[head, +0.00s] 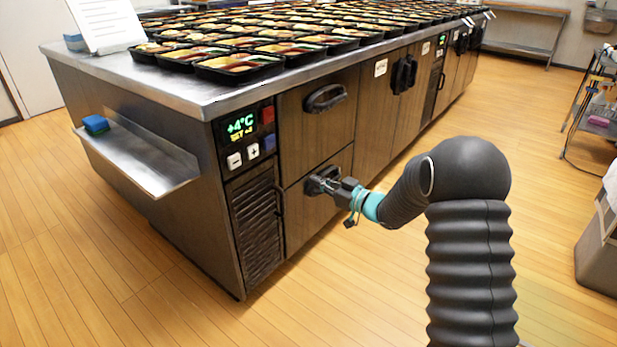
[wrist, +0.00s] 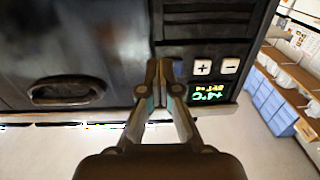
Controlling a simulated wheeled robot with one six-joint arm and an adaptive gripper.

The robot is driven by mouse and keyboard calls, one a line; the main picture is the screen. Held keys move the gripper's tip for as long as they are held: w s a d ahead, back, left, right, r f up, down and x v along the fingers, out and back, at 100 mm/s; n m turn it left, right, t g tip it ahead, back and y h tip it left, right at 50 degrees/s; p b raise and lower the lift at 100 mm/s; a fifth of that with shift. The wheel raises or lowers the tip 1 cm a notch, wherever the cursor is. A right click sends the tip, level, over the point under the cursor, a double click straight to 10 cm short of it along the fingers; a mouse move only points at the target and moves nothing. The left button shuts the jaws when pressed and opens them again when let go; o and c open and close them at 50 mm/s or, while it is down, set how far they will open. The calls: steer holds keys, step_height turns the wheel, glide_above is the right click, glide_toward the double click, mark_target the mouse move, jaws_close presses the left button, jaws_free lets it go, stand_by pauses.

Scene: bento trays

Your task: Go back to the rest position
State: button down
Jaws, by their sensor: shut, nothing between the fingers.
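My gripper (head: 337,186) is in front of the lower drawer of the wooden-fronted refrigerated counter, and in the head view it overlaps the dark lower handle (head: 317,180). I cannot tell whether it touches the handle. In the wrist view, which is upside down, my gripper (wrist: 161,70) has its fingers together with nothing between them. The upper drawer handle (head: 325,98) is apart from it, and a dark handle (wrist: 65,92) shows left of the fingers in the wrist view. Both drawers look shut.
The control panel (head: 241,126) reads +4°C, left of the drawers. Many filled bento trays (head: 240,67) cover the steel top (head: 190,92). A side shelf (head: 150,165) sticks out with a blue sponge (head: 96,124). A grey bin (head: 597,245) stands right.

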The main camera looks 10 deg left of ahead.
steer(key=w+d+f+m+t+h, duration=0.2)
steer(key=w+d+f+m+h, duration=0.15)
steer(key=d+f+h, duration=0.65)
steer(key=s+d+r+m+g+h, duration=0.1)
steer(key=s+d+m+g+h, duration=0.3)
steer(key=s+d, duration=0.65)
steer(key=s+d+r+m, duration=0.1)
steer(key=s+d+r, duration=0.1)
steer(key=s+r, duration=0.4)
steer(key=s+d+r+m+h, duration=0.1)
steer(key=s+r, duration=0.5)
steer(key=s, duration=1.1)
steer(key=s+d+r+m+h, duration=0.1)
steer(key=s+d+r+m, duration=0.1)
steer(key=s+r, duration=0.5)
steer(key=shift+s+d+m+g, duration=0.35)
steer(key=shift+s+m, duration=0.2)
steer(key=shift+s, duration=1.65)
